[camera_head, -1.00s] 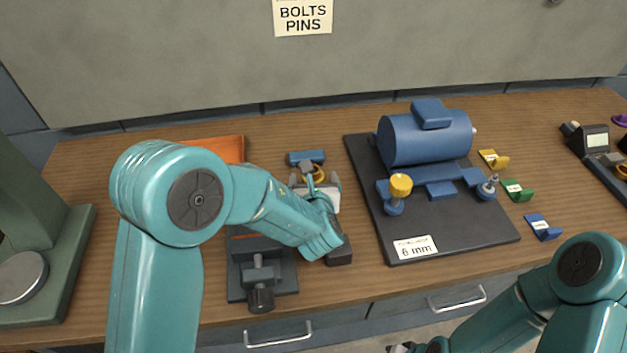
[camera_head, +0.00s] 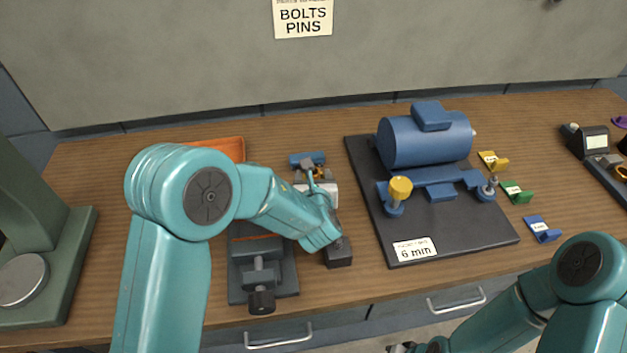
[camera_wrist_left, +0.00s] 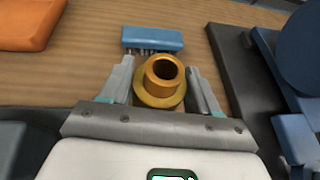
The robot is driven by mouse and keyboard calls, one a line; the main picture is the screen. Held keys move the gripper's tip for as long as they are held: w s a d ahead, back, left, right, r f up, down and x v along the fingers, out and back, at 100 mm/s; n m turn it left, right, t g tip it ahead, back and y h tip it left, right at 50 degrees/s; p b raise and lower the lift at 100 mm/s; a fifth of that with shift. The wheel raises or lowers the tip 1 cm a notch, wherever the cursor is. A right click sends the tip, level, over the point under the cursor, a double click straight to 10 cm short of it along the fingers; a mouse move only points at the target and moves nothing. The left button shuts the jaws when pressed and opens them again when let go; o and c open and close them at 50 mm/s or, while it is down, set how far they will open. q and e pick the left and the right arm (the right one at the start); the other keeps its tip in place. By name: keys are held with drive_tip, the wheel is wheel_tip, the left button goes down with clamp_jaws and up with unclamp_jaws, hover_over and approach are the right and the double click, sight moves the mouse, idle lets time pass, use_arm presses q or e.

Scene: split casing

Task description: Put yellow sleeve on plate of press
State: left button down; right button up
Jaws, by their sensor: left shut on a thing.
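The yellow sleeve (camera_wrist_left: 162,80) is a brass-coloured tube with a wide flange, its open bore facing up in the left wrist view. My left gripper (camera_wrist_left: 160,92) is shut on it, one finger at each side. In the head view the sleeve (camera_head: 322,173) is small and partly hidden by my left gripper (camera_head: 318,176), at the middle of the bench. The press (camera_head: 40,240) is green and stands at the far left. Its round grey plate (camera_head: 22,280) is bare. Of my right gripper (camera_head: 400,348), only a bit shows at the bottom edge.
A blue brush-like block (camera_wrist_left: 152,38) lies just behind the sleeve. A dark vise (camera_head: 262,272) and an orange tray (camera_head: 222,148) lie between sleeve and press. A black board (camera_head: 450,245) with a blue motor casing (camera_head: 425,138) is to the right. A dark block (camera_head: 338,254) stands in front.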

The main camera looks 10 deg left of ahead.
use_arm(q)
wheel_tip(320, 180, up, 20)
drive_tip(key=p, duration=0.1)
idle(0.4)
drive_tip(key=shift+a+r, duration=0.1)
drive_tip(key=shift+r, duration=0.05)
